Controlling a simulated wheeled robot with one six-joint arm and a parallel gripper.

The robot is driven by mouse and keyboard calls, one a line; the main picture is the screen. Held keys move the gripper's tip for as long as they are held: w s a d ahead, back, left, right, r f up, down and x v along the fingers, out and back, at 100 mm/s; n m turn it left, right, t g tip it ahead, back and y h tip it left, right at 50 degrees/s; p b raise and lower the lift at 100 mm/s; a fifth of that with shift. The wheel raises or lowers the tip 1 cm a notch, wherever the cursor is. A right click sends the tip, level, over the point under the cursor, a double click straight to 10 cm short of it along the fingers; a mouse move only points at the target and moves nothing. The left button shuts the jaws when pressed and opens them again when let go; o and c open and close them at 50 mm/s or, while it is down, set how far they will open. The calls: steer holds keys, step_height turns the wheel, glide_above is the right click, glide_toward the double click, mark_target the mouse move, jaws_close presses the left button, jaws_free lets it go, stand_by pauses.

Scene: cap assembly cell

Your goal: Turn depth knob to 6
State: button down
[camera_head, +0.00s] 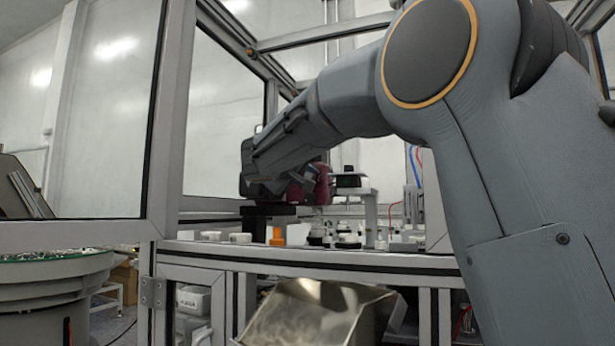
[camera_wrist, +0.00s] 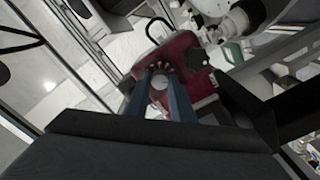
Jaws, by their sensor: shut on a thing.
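A dark red machine (camera_head: 320,186) stands on the cell's work surface, partly hidden behind my arm. In the wrist view the machine's red face (camera_wrist: 183,48) is seen close up and tilted. The number the knob points to is too small to read. In the head view the fingertips and knob are hidden by the arm.
An orange part (camera_head: 277,236) and several white and black fittings stand on the worktop (camera_head: 300,254). An aluminium frame (camera_head: 170,120) surrounds the cell. A metal chute (camera_head: 310,312) juts out below the worktop. A round feeder bowl (camera_head: 50,265) stands at the left.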

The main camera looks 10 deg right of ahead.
steer(key=shift+n, duration=0.3)
steer(key=n+b, duration=0.1)
steer(key=n, duration=0.3)
steer(key=shift+f+n, duration=0.1)
steer(key=shift+n, duration=0.3)
steer(key=n, duration=0.3)
steer(key=shift+n+p, duration=0.35)
steer(key=shift+n, duration=1.25)
steer(key=shift+f, duration=0.1)
steer(key=c, duration=1.6)
jaws_free()
steer(key=shift+s, duration=0.1)
steer(key=shift+o, duration=0.3)
